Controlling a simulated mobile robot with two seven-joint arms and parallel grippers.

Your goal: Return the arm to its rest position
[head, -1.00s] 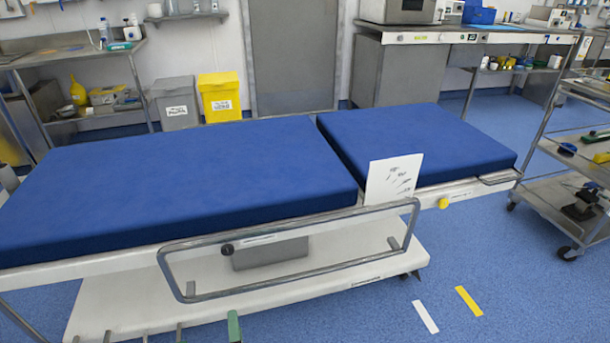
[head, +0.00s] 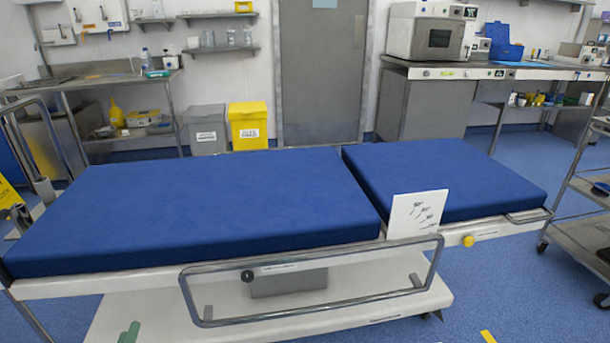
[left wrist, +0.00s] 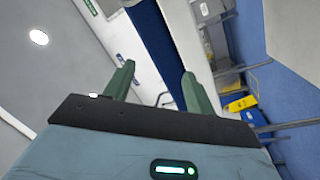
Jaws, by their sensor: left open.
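My left gripper (left wrist: 157,75) shows in the left wrist view, its two green fingers apart with nothing between them. In the head view only a green fingertip (head: 130,332) of it shows at the bottom left, in front of the operating table's white base. The operating table (head: 200,205) has a blue two-part mattress and a side rail (head: 310,312). The fingertip looks apart from the rail, though the distance is hard to judge. My right gripper is out of view.
A white angle card (head: 416,214) and a yellow knob (head: 468,240) are on the table's near side. A grey bin (head: 206,130) and a yellow bin (head: 248,126) stand behind it. A steel trolley (head: 585,215) is at the right edge. Blue floor is clear at the lower right.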

